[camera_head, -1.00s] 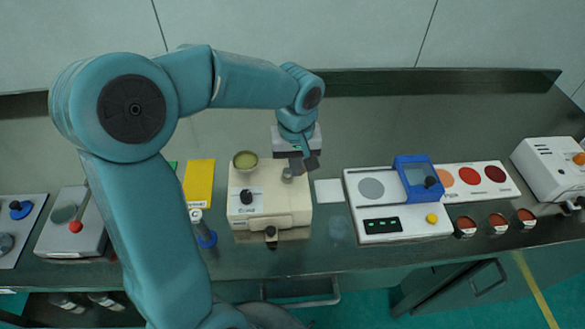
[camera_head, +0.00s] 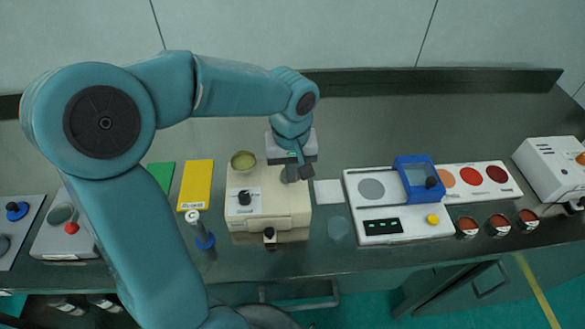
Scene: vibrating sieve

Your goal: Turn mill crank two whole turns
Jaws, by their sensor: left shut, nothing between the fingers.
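A cream mill body (camera_head: 283,213) stands on the bench near the middle of the head view. It has a bowl of greenish-yellow material (camera_head: 243,160) at its back left, a black knob (camera_head: 245,198) on top and a small black knob (camera_head: 269,234) at the front. My left gripper (camera_head: 296,175) is over the mill's back right corner, pointing down, with its fingers shut and empty. A small grey part is by the fingertips; whether they touch it I cannot tell. The crank's handle is not clearly visible behind the gripper. My right gripper is out of view.
A white device with a blue-framed window (camera_head: 418,178) stands right of the mill, with a white square (camera_head: 328,192) between them. Left are a yellow card (camera_head: 196,184) and a blue-based bottle (camera_head: 204,236). The back of the bench (camera_head: 400,119) is clear.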

